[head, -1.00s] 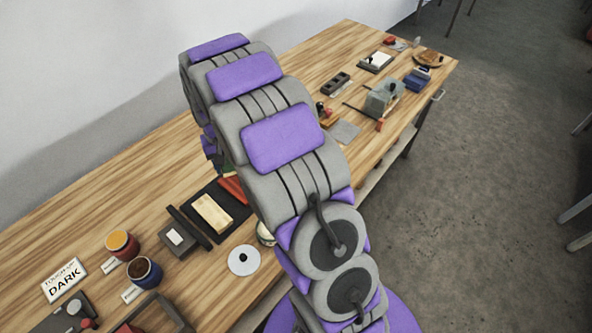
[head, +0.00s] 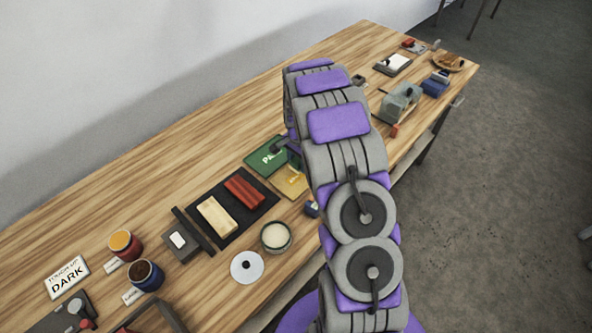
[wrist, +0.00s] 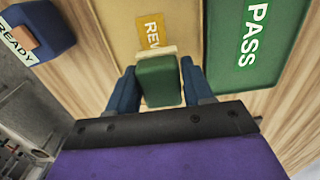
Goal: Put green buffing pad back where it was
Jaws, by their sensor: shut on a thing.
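The green buffing pad (wrist: 160,84) is a small green block with a pale top edge, seen in the wrist view. My gripper (wrist: 158,72) has its two blue fingers on either side of it and is shut on it. The pad shows over the yellow mat (wrist: 121,22), whose label begins "REV". I cannot tell whether the pad touches the mat. In the head view the yellow mat (head: 296,186) lies partly behind my arm, and the pad cannot be made out there.
A green PASS mat (wrist: 243,45) lies right of the yellow one, and a blue READY block (wrist: 40,35) left. In the head view, a black tray (head: 232,230) holds cream and red blocks. A round tin (head: 276,237) and white disc (head: 247,267) lie nearby. Bare wood lies behind.

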